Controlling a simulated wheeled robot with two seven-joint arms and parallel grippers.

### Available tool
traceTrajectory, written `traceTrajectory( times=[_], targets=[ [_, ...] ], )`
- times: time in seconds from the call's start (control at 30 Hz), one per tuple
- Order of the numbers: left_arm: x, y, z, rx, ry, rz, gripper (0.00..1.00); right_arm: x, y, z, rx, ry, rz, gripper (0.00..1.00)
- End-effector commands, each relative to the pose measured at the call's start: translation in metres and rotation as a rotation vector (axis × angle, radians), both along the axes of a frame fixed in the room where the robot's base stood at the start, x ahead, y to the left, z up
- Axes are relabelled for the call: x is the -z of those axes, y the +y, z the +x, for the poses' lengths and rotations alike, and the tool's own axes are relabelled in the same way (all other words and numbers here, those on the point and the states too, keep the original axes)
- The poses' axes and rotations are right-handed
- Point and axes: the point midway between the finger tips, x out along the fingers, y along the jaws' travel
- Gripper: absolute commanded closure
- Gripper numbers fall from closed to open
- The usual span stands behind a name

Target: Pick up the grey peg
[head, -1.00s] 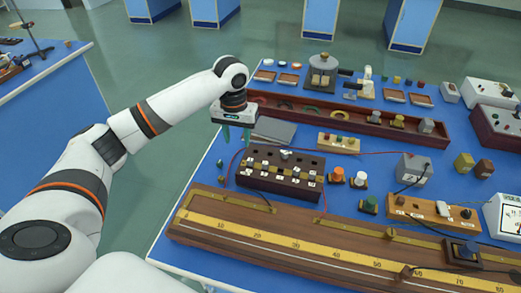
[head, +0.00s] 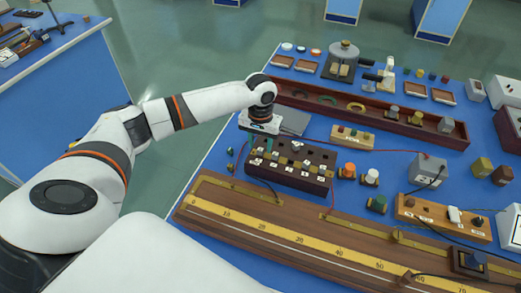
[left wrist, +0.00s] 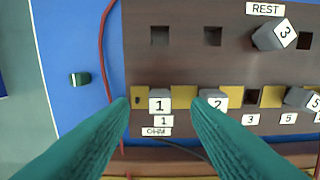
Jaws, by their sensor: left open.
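A dark brown peg box (head: 318,180) stands on the blue bench; it also shows in the left wrist view (left wrist: 190,65). Several grey numbered pegs sit along its front row, among them peg 1 (left wrist: 160,98) and peg 2 (left wrist: 213,98). A grey peg marked 3 (left wrist: 274,34) sits turned near the REST label, and another (left wrist: 301,98) is partly cut off at the right. My left gripper (head: 261,146) is open above the box's left part. In the left wrist view its teal fingertips (left wrist: 160,104) lie either side of peg 1, with nothing held. My right gripper is out of view.
A long wooden scale board (head: 300,240) lies in front of the box. A grey plate (head: 294,121) and a red-brown trough (head: 330,108) lie behind. A red wire (left wrist: 103,45) runs along the box's left side.

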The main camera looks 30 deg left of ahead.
Motion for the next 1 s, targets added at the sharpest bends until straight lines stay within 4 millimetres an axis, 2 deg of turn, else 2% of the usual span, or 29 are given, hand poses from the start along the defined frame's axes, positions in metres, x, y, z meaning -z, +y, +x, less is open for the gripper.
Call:
traceTrajectory(
  times=[0.17, 0.4, 0.47, 0.67, 0.7, 1.0],
  targets=[
    [0.019, 0.000, 0.000, -0.001, -0.001, 0.000, 0.56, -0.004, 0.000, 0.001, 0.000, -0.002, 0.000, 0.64],
    [0.021, 0.000, 0.000, 0.000, -0.001, 0.000, 0.56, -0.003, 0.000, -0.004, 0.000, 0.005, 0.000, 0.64],
    [0.021, 0.000, 0.000, 0.000, -0.001, 0.000, 0.65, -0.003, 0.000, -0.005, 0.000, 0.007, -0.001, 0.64],
    [0.021, 0.000, 0.000, 0.000, -0.001, 0.000, 0.97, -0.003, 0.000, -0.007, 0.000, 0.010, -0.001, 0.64],
    [0.021, 0.000, 0.000, 0.000, -0.001, 0.000, 1.00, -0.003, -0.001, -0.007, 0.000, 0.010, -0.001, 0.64],
    [0.017, 0.000, 0.001, 0.000, -0.003, 0.000, 1.00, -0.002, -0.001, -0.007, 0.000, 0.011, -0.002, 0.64]
  ],
)
